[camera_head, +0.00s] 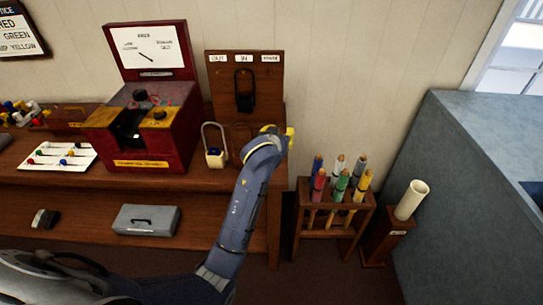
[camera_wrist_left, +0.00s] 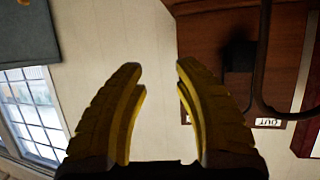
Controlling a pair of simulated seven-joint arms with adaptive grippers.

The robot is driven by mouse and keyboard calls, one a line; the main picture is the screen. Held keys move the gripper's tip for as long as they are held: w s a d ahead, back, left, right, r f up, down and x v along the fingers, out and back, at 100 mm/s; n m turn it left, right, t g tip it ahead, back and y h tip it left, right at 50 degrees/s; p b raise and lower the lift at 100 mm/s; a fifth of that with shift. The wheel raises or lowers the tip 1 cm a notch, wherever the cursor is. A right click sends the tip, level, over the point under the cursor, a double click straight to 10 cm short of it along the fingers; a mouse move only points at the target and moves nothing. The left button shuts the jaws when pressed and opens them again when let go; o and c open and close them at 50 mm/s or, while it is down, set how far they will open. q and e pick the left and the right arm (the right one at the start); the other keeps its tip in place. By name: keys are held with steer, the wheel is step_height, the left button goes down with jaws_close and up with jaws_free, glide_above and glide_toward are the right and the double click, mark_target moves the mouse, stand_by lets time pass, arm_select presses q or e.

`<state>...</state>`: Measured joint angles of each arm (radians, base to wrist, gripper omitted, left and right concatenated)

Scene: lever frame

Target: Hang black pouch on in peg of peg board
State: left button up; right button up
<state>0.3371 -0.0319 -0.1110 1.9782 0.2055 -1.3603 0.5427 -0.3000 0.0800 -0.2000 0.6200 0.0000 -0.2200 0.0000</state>
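The wooden peg board (camera_head: 272,90) stands against the wall with three labels along its top, OUT, IN and a third that is hard to read. The black pouch (camera_head: 245,100) appears to hang by its loop in the middle, under the IN label. In the left wrist view the board (camera_wrist_left: 215,25) is upside down; a dark blurred shape and a black strap (camera_wrist_left: 262,60) show at right. My left gripper (camera_wrist_left: 159,66) is open with nothing between its fingers. In the head view its yellow parts (camera_head: 288,136) show right of and below the board, partly hidden. My right gripper is not in view.
A red box (camera_head: 165,140) and a white padlock-like item (camera_head: 215,157) stand left of the board. A wooden rack (camera_head: 337,200) with several coloured sticks and a white tube (camera_head: 411,200) are at right. A grey case (camera_head: 147,220) lies on the lower shelf.

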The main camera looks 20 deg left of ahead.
arm_select(q)
step_height(320, 180, down, 5)
steer(key=a+v, duration=0.1)
steer(key=v, duration=1.1)
steer(key=s+a+f+m+g+y, duration=0.1)
steer(key=s+a+f+m+g, duration=0.2)
steer(key=s+f, duration=0.5)
steer(key=s+a+f+m+g+y, duration=0.15)
steer(key=s+a+f, duration=0.3)
steer(key=s, duration=0.75)
steer(key=s+a+f+m+g+y, duration=0.1)
steer(key=s+a+f+m+g, duration=0.2)
steer(key=s+f, duration=0.5)
steer(key=s+d+f+g+h, duration=0.1)
steer(key=s+d+f, duration=0.1)
steer(key=f, duration=0.9)
steer(key=s+d+f+h, duration=0.1)
steer(key=s+d+f, duration=0.1)
steer(key=f, duration=0.8)
steer(key=s+d+f+g+h, duration=0.1)
steer(key=s+f, duration=0.1)
steer(key=f, duration=0.9)
steer(key=s+f+n+g+h, duration=0.1)
steer(key=s+f+n+g, duration=0.1)
steer(key=s+f, duration=1.6)
steer(key=s+n, duration=0.1)
steer(key=s, duration=0.2)
